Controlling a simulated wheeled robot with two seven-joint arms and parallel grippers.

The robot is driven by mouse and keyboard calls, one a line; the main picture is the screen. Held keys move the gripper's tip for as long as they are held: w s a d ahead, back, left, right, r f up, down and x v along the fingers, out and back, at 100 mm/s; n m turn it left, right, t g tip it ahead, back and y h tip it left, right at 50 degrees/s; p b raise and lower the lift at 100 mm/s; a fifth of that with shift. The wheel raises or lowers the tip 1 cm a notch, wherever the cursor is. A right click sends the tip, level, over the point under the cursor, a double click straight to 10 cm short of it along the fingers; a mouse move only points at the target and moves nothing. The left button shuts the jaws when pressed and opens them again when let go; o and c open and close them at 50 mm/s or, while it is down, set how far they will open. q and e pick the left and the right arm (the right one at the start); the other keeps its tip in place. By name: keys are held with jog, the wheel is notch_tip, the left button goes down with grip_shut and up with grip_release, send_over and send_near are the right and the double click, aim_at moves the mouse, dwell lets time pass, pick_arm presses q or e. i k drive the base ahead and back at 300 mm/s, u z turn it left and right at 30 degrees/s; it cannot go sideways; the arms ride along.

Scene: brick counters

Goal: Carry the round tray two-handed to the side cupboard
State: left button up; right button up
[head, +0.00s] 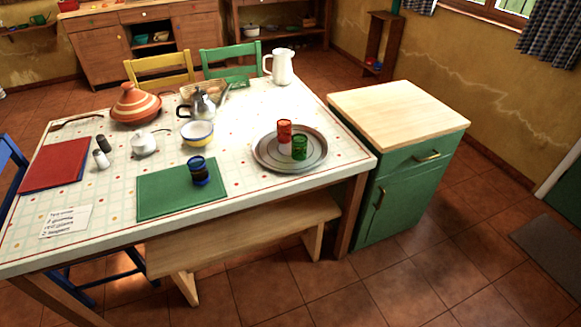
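The round tray (268,158) is grey metal and lies flat on the right end of the tiled table (240,103). A red glass (284,131) and a shorter green glass (299,148) stand on it, close together. The side cupboard (370,212) is green with a pale wooden top (398,112), and stands just right of the table's right end. Its top is bare, and its drawer and door look shut. Neither of my grippers is in the head view.
A blue glass (199,171) stands on a green mat (160,199) left of the tray. A bowl (197,133), coffee pot (201,106) and white pitcher (281,66) stand farther back. A wooden bench (240,232) sits at the table's near side. The floor (440,265) before the cupboard is clear.

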aim_at(396, 111)
jog(key=u, duration=0.05)
jog(key=k, duration=0.55)
jog(key=z, duration=1)
jog(key=i, duration=1.05)
jog(key=u, duration=0.55)
jog(key=i, duration=0.9)
jog(key=u, duration=0.9)
